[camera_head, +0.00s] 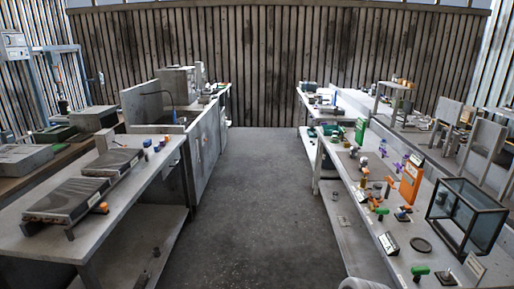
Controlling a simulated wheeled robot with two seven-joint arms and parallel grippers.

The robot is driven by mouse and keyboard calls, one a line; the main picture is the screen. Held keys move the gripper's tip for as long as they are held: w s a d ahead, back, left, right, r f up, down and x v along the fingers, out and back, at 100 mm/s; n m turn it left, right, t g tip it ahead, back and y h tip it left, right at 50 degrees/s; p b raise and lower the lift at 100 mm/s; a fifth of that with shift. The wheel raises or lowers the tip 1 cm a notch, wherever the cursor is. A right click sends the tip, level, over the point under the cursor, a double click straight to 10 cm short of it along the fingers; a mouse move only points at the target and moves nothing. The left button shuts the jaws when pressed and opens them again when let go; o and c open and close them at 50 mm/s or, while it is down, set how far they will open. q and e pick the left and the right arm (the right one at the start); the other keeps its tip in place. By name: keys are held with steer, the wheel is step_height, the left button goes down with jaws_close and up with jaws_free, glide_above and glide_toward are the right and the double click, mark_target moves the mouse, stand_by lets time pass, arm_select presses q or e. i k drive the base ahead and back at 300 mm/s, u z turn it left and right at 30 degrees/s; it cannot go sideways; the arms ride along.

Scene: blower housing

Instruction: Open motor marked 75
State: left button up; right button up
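No marking that reads 75 is legible in this view, and I cannot tell which thing is the motor. Several small parts in purple, green, orange and dark colours stand on the right workbench (340,160). An orange upright box (411,179) stands among them, with a green box (360,131) farther back. Two dark flat units (66,199) lie on the left workbench (45,243), with small blue and red pieces (148,144) near its right edge.
A clear concrete aisle (255,200) runs between the benches to the ribbed back wall (250,60). A dark-framed clear case (467,216) stands at the right bench's near end. Both benches have lower shelves. A grey cabinet (205,140) stands farther back on the left.

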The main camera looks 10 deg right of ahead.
mark_target(363, 165)
steer(key=i, duration=4.6)
steer(key=z, duration=2.95)
